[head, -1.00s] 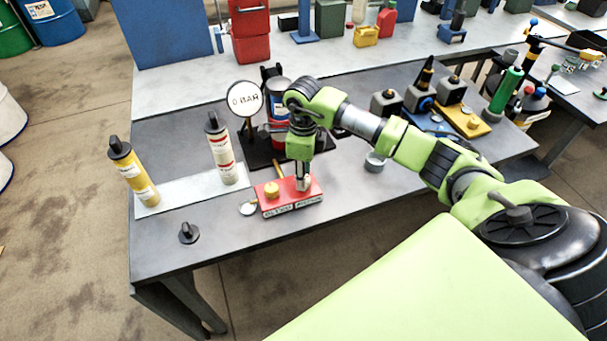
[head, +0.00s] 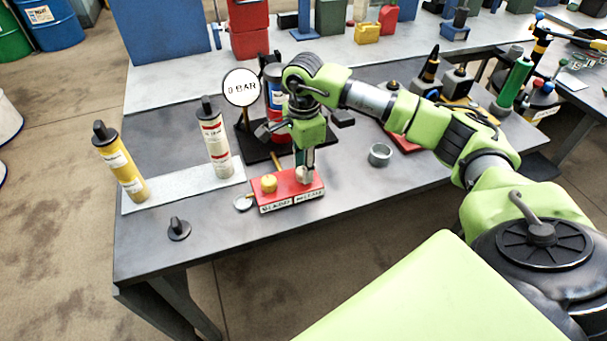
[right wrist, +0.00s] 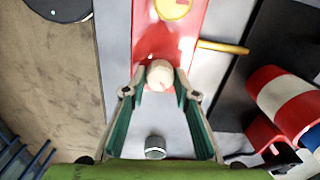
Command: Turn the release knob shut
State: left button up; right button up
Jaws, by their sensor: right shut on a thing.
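A red block (head: 290,200) with two white front labels sits near the front edge of the dark table. It carries a yellow knob (head: 269,184) on the left and a pale knob (head: 303,176) on the right. My right gripper (head: 305,168) points down and is shut on the pale knob. In the right wrist view the fingers (right wrist: 160,82) stand on both sides of the pale knob (right wrist: 160,73), with the yellow knob (right wrist: 172,9) beyond. The label words are too small to read surely. My left gripper is not in view.
A round gauge (head: 241,88) reading 0 BAR stands behind the block. A yellow cartridge (head: 121,163) and a white-and-red one (head: 216,140) stand on a pale plate at left. A black knob (head: 178,229) and a grey ring (head: 380,154) lie on the table.

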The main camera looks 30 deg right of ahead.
jog(key=n+b, duration=0.4)
jog(key=n, duration=0.1)
jog(key=shift+w+f+n, duration=0.1)
jog(key=shift+n, duration=0.2)
jog(key=n+b, duration=0.2)
jog(key=n, duration=0.2)
jog(key=shift+n, duration=0.4)
jog(key=o, duration=1.1)
jog(key=shift+r, duration=0.35)
notch_tip(320, 180, up, 12)
jog(key=shift+f, duration=0.2)
